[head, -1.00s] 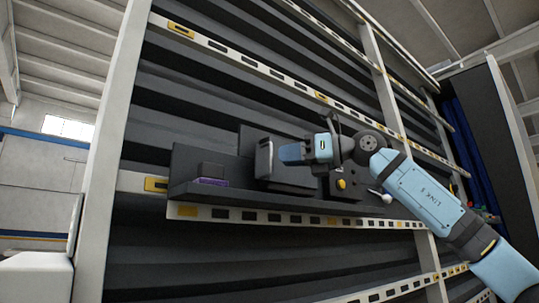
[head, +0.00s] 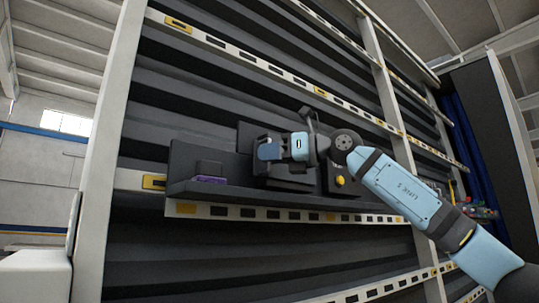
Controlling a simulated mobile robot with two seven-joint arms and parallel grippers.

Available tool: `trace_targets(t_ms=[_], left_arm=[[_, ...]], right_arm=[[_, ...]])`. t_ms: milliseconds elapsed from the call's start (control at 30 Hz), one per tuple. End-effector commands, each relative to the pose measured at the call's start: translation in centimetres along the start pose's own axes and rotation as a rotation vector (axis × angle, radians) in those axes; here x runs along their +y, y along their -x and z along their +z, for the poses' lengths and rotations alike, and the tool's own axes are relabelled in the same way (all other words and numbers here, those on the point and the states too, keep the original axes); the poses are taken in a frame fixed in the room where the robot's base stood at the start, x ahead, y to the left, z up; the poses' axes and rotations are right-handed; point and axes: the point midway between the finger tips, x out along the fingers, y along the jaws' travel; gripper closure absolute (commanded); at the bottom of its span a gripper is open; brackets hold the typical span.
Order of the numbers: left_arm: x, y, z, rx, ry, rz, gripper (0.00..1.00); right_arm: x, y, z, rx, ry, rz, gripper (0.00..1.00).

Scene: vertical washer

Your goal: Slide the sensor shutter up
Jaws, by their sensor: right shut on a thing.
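The dark sensor unit (head: 286,183) is mounted on the dark shelf panel in the middle of the head view. My right gripper (head: 263,150) reaches in from the right and is shut at the unit's upper front. It covers the place of the light-edged shutter, so the shutter is mostly hidden. The gripper appears to hold the shutter, but the contact itself cannot be made out. How high the shutter stands cannot be told. My left gripper is not in view.
A dark box with a yellow knob (head: 340,181) is just right of the sensor unit. A purple item (head: 209,180) lies on the shelf at the left. A slotted pale rail (head: 250,213) runs below the shelf. Dark slats fill the wall behind.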

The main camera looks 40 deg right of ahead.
Motion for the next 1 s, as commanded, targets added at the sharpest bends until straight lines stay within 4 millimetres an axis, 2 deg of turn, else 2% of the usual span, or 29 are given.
trace_targets(t_ms=[133,300,433,600,900,933,1000], left_arm=[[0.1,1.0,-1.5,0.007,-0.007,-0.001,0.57],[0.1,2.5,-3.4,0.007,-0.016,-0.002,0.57],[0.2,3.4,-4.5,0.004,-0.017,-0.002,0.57],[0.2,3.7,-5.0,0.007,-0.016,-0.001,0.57],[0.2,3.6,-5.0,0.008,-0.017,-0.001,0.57],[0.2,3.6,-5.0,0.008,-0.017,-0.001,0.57],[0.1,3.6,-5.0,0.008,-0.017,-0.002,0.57]], right_arm=[[0.1,-0.1,3.2,-0.002,0.0,0.001,1.0],[0.1,-0.1,8.2,-0.003,0.0,0.001,1.0],[0.1,-0.1,10.6,-0.002,0.0,0.0,1.0],[0.1,0.0,11.6,-0.002,0.0,0.0,1.0],[0.1,0.0,11.5,-0.002,0.0,0.0,1.0],[0.1,0.0,11.5,-0.002,0.0,0.0,0.83],[0.1,0.0,11.4,-0.001,0.0,0.0,0.81]])
